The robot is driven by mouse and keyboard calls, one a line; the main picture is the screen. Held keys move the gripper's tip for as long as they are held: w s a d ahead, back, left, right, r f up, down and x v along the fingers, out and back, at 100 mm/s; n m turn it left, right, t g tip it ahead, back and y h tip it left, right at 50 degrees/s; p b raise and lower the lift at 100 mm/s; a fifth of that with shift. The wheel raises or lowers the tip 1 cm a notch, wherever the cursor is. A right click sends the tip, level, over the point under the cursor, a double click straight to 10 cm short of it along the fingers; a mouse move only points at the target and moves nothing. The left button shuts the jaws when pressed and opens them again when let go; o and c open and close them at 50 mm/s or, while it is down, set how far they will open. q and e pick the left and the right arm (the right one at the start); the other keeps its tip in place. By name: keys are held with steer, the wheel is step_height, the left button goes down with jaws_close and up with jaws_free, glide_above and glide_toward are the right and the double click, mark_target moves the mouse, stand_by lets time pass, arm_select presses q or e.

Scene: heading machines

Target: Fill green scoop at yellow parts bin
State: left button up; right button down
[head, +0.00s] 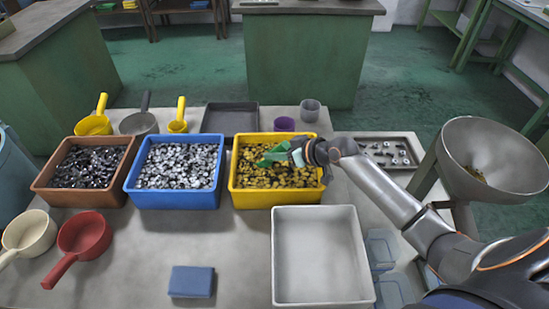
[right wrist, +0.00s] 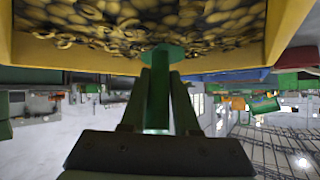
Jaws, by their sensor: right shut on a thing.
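The yellow parts bin (head: 283,198) stands on the table, filled with yellowish metal parts. It also fills the top of the right wrist view (right wrist: 35,55). The green scoop (head: 272,155) is at the bin's parts, near its middle and back. Its handle shows in the right wrist view (right wrist: 157,105). My right gripper (head: 297,153) is shut on this handle, with a finger on each side. The scoop's bowl is partly hidden, and I cannot tell how much it holds. My left gripper is not in view.
A blue bin (head: 175,198) of silvery parts stands left of the yellow bin, then a brown bin (head: 80,197) of dark parts. An empty white tray (head: 318,215) is in front. A metal hopper (head: 490,150) stands right. Purple (head: 284,124) and grey (head: 310,110) cups stand behind.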

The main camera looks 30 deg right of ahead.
steer(key=shift+s+d+f+t+y+b, duration=0.15)
steer(key=shift+s+f+t+y+b, duration=0.7)
steer(key=shift+b, duration=2)
steer(key=shift+w+r+h+p, duration=0.15)
steer(key=shift+r+p, duration=0.25)
steer(key=shift+r, duration=0.2)
steer(key=shift+w+r+h+p, duration=0.1)
steer(key=shift+r+p, duration=0.25)
steer(key=shift+r, duration=0.2)
steer(key=shift+d+r, duration=0.1)
steer(key=shift+r, duration=0.15)
steer(key=shift+t+y, duration=0.4)
steer(key=shift+t, duration=0.55)
steer(key=r, duration=0.2)
steer(key=r+p, duration=0.1)
steer(key=r, duration=0.2)
steer(key=s+d+r, duration=0.1)
steer(key=r, duration=0.2)
steer(key=shift+r, duration=0.1)
steer(key=shift+r+p, duration=0.3)
steer(key=shift+r, duration=0.3)
steer(key=shift+s, duration=0.1)
